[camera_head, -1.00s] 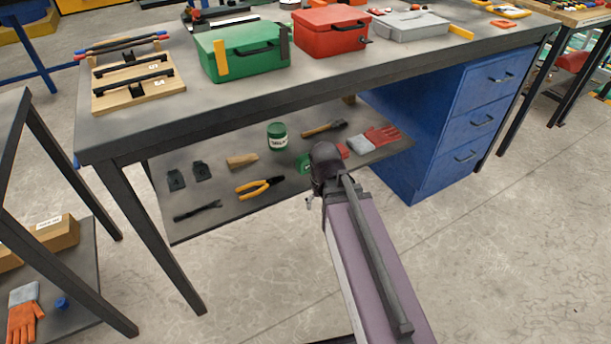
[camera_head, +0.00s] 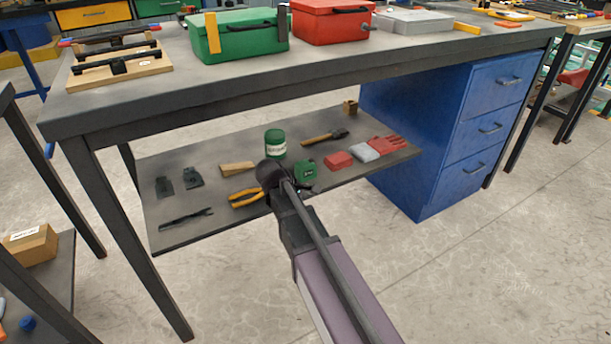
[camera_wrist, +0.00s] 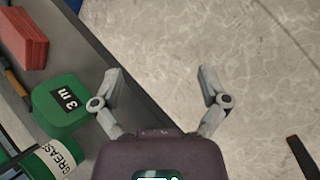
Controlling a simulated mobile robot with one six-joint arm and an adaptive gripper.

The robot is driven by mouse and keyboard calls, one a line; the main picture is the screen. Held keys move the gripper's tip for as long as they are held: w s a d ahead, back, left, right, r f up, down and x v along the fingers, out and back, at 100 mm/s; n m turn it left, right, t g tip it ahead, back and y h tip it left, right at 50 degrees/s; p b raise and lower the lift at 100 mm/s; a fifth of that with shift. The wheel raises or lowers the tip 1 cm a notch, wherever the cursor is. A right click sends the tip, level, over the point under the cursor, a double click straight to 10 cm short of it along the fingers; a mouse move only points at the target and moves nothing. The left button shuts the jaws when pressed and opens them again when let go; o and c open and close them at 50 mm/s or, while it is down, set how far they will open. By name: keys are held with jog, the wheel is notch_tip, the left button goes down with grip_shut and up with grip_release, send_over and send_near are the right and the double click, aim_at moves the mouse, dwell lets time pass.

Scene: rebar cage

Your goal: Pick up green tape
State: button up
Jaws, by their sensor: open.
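The green tape (camera_head: 306,172) is a small green tape measure on the lower shelf (camera_head: 222,219) of the workbench, between the pliers and a red block. In the wrist view the green tape (camera_wrist: 62,104) shows a black "3 m" label and lies left of my gripper (camera_wrist: 163,80). My gripper's two fingers are spread with nothing between them, over the floor beside the shelf edge. In the head view my arm's end is just left of and in front of the tape; the fingers are hidden there.
A green grease can (camera_head: 275,144) stands behind the tape. Yellow pliers (camera_head: 246,197) lie to its left, a red block (camera_head: 338,160) to its right. The bench top (camera_head: 230,98) overhangs the shelf. Blue drawers (camera_head: 440,135) stand to the right. The floor in front is clear.

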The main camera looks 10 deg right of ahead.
aim_at(298, 166)
jog(key=w+a+r+n+h, duration=0.1)
jog(key=w+n, duration=0.1)
jog(key=w+a+r+n+t+h, duration=0.1)
jog(key=w+a+n, duration=0.1)
jog(key=w+a+r+n+h, duration=0.1)
jog(key=w+a+r, duration=0.1)
jog(key=w, duration=0.1)
jog(key=shift+n, duration=0.4)
jog(key=w+a+r+n+h, duration=0.1)
jog(key=w+a+r+n+t+h, duration=0.1)
jog(key=a+n, duration=0.1)
jog(key=w+a+r+n+h, duration=0.1)
jog(key=a+r, duration=0.1)
jog(key=shift+w+r+t, duration=0.1)
jog(key=shift+w+t, duration=0.15)
jog(key=shift+t, duration=0.15)
jog(key=b+x, duration=0.3)
jog(key=x, duration=0.4)
jog(key=shift+w+d+f, duration=0.1)
jog(key=shift+d+f, duration=0.15)
jog(key=shift+d, duration=0.1)
jog(key=shift+w+d, duration=0.15)
jog(key=shift+d, duration=0.25)
jog(key=shift+d+f, duration=0.1)
jog(key=shift+b+x, duration=1.05)
jog(key=shift+x, duration=1.45)
